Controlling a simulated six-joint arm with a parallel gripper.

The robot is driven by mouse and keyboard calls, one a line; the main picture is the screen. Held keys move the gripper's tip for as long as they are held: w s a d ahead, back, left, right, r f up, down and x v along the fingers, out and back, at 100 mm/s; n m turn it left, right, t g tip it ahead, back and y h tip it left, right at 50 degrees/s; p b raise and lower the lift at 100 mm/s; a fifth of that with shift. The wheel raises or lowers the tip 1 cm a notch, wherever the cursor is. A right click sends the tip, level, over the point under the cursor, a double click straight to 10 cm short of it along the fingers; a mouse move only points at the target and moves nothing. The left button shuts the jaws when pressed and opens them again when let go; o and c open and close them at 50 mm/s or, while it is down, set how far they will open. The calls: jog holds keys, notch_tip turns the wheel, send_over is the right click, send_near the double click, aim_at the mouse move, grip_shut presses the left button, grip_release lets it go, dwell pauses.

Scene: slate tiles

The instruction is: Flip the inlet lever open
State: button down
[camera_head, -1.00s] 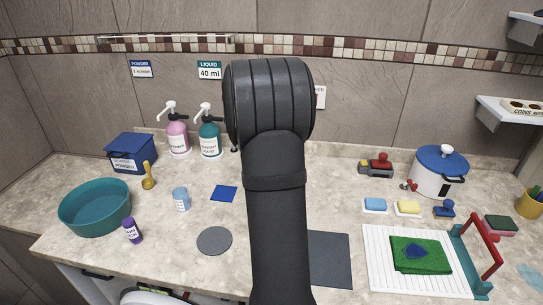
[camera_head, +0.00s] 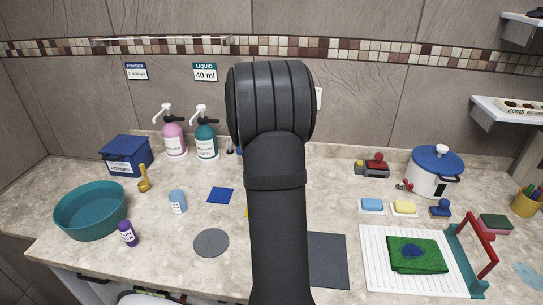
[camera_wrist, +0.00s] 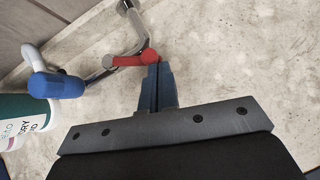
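The red lever (camera_wrist: 132,60) sits on a bent metal pipe fitting (camera_wrist: 137,20) in the wrist view. A blue cylindrical part (camera_wrist: 57,86) is at the fitting's left end. My gripper (camera_wrist: 158,66) has its two blue-grey fingers together with only a thin line between them. Its tips are right beside the lever's right end; I cannot tell whether they touch it. Nothing shows between the fingers. In the head view my own arm hides the gripper and most of the fitting.
A teal pump bottle (camera_head: 206,141) and a pink one (camera_head: 173,140) stand by the wall, left of my arm. A blue box (camera_head: 125,156), teal basin (camera_head: 91,211) and small cup (camera_head: 177,201) are further left. A white pot (camera_head: 433,174) and drying rack (camera_head: 375,270) are right.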

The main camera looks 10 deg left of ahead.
jog(key=shift+w+d, duration=0.7)
jog(key=shift+w, duration=0.2)
jog(key=shift+w+d, duration=0.65)
jog(key=shift+w, duration=0.25)
jog(key=shift+a, duration=0.2)
dwell(0.4)
